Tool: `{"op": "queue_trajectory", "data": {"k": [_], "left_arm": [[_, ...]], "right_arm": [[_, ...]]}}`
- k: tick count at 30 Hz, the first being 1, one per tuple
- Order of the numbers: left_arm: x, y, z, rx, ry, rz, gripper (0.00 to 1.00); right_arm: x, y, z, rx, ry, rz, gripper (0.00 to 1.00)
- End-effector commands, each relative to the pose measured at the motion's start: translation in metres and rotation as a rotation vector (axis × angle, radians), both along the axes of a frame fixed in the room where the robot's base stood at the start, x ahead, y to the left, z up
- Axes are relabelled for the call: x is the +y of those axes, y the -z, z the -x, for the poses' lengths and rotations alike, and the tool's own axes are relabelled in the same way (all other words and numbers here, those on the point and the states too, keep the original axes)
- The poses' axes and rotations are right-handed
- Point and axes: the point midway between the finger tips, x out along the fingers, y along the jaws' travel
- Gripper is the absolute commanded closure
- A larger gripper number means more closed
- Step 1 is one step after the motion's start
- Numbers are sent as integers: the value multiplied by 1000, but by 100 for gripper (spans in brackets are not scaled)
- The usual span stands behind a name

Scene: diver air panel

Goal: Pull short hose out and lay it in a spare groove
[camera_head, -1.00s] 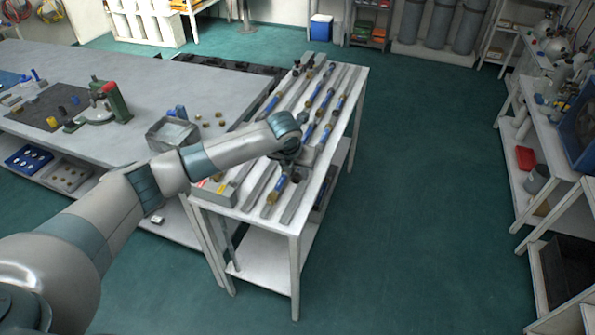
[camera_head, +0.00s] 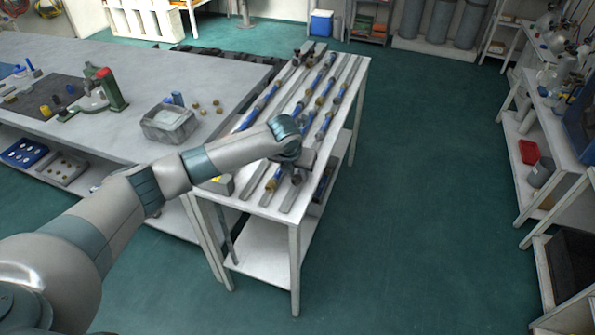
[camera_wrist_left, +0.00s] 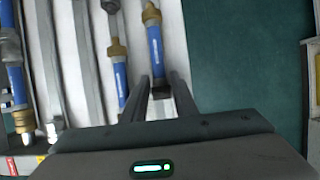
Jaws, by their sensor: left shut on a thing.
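My left gripper (camera_head: 298,166) is over the near right part of a white table of grooved rails. In the left wrist view its two dark fingers (camera_wrist_left: 160,98) stand on either side of the lower end of a short blue hose (camera_wrist_left: 155,46) with brass end fittings. They are shut on that end. The hose is at the right side of the rails; I cannot tell whether it is clear of its groove. My right gripper is not in view.
Other blue hoses with brass fittings lie along the rails, one close to the left (camera_wrist_left: 119,66) of the held one. The white table (camera_head: 250,200) stands beside a large grey bench (camera_head: 150,75) with a grey bin (camera_head: 170,124). The green floor to the right is open.

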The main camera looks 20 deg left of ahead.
Motion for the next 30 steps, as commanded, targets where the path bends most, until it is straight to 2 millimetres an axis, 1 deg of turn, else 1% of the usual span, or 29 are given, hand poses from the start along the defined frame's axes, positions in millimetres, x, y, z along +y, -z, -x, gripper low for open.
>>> {"op": "queue_trajectory", "data": {"k": [4,14,15,17,18,26,30], "left_arm": [[0,5,0,1,0,0,100],[0,8,1,5,0,-1,100],[0,8,1,5,0,-1,69],[0,8,1,5,0,-1,55],[0,7,1,4,0,-1,52],[0,7,1,4,0,-1,52],[0,4,2,3,0,0,52]], "right_arm": [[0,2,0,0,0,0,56],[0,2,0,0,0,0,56],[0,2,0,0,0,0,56],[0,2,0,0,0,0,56],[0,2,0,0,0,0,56],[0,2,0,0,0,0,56],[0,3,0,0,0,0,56]]}}
